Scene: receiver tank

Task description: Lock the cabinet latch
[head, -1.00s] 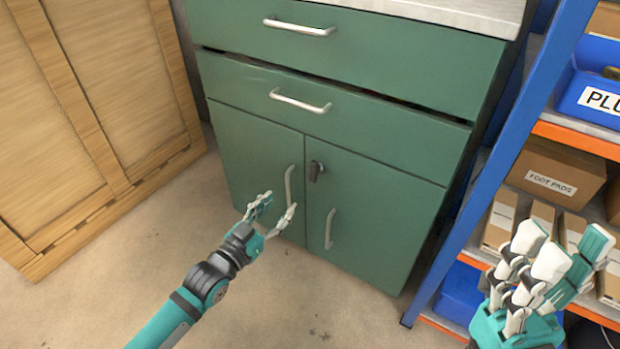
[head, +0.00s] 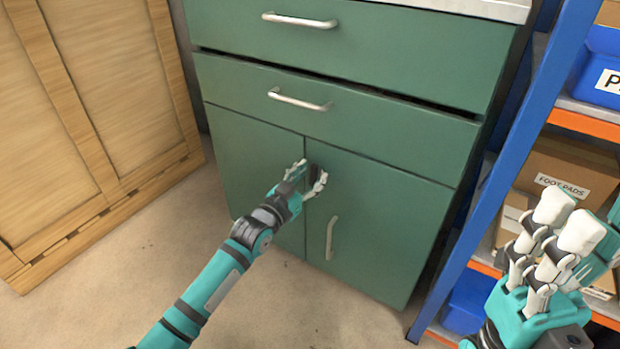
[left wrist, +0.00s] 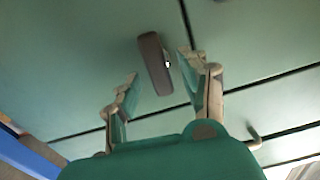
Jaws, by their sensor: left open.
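The green cabinet (head: 375,205) has two lower doors. Its small dark latch (head: 312,170) is on the right door near the top of the center seam. In the left wrist view the latch (left wrist: 153,63) is a dark elongated lever with a small bright spot on its edge. My left gripper (head: 311,175) is open in front of the latch. The lever shows between its fingertips (left wrist: 158,66), with visible gaps; I cannot tell the depth between them. My right gripper (head: 570,220) is at the lower right, away from the cabinet; its finger opening is unclear.
Two drawers with bar handles (head: 300,99) are above the doors. The right door has a bar handle (head: 331,238). A blue-framed shelf (head: 495,185) with boxes stands close on the right. A wooden panel (head: 95,110) stands on the left. Floor (head: 150,270) lies clear between.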

